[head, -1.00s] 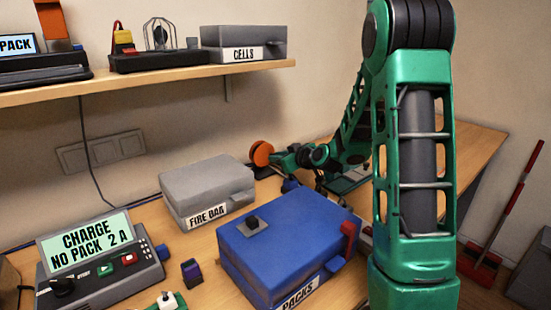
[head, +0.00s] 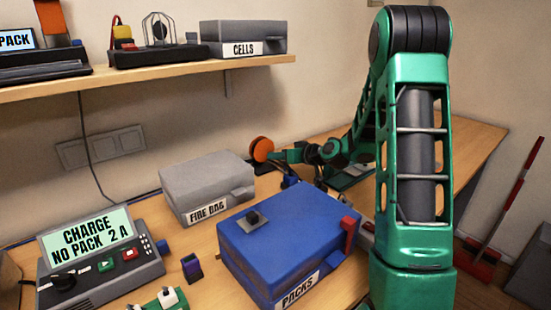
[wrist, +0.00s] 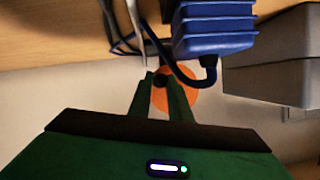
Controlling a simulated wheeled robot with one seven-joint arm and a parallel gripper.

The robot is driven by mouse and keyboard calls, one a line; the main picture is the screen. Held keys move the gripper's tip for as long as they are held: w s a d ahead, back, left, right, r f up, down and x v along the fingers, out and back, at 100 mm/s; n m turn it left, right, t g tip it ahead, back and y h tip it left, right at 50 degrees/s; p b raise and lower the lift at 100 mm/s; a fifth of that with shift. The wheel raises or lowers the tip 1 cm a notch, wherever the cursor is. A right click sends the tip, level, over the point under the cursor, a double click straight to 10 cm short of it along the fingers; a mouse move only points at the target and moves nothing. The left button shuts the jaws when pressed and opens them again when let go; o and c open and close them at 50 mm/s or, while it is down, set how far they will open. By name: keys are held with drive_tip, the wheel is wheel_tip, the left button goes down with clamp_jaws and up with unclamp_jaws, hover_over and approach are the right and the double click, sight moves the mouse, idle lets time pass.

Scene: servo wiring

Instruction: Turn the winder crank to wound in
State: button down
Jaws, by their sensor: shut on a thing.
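The winder shows as an orange disc (head: 261,149) behind the blue box in the head view. In the wrist view the orange disc (wrist: 184,100) lies just beyond my fingertips, partly covered by them and by a blue cable. My gripper (wrist: 160,84) is shut on a small dark knob (wrist: 159,80), which looks like the crank's handle. In the head view my gripper (head: 277,155) reaches the disc from the right. The crank's arm and any wound-in mark cannot be made out.
A grey FIRE BAG box (head: 205,187) stands left of the winder and a blue PACKS box (head: 290,240) in front of it. A ribbed blue block (wrist: 212,28) with a cable is close to the fingers. The shelf (head: 150,77) hangs above.

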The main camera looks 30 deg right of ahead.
drive_tip(key=shift+f, duration=0.1)
drive_tip(key=c, duration=1.6)
unclamp_jaws()
drive_tip(key=shift+c, duration=0.2)
drive_tip(key=v, duration=1)
drive_tip(key=shift+s, duration=0.35)
drive_tip(key=shift+d, duration=0.1)
